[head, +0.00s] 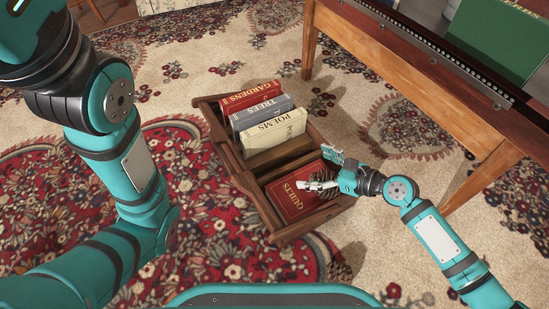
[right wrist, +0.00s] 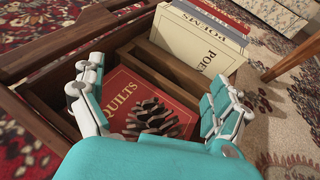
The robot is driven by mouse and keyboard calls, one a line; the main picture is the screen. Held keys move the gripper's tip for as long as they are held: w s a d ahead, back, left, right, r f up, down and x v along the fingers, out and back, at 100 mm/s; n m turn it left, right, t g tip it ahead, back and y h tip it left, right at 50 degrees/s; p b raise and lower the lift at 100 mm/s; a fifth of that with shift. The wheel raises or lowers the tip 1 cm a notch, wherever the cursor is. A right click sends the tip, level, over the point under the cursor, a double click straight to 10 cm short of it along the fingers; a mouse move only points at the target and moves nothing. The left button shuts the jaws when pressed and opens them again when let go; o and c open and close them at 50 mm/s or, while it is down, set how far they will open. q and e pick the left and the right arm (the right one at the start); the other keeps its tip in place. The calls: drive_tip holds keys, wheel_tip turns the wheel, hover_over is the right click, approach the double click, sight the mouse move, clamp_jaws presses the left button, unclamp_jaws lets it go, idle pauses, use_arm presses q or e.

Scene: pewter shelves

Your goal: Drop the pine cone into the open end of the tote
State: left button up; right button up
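The tote (head: 243,180) is a brown wooden crate on the rug, split by a divider, with upright books at its far end. Its near, more open end has a red book, QUILTS (head: 297,203), lying flat in it. The brown pine cone (head: 324,177) shows over this end by my right gripper (head: 325,170). In the right wrist view the pine cone (right wrist: 153,119) is in front of the red book, between the spread fingers (right wrist: 158,78), with gaps on both sides. Whether it rests on the book is unclear. My left gripper is out of view.
Upright books (head: 268,115) fill the tote's far compartment. A wooden table (head: 425,80) with a green item on it stands at the upper right.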

drive_tip(key=shift+s+d+r, duration=0.15)
drive_tip(key=shift+s+d, duration=0.15)
drive_tip(key=shift+d, duration=0.1)
drive_tip(key=v, duration=1.1)
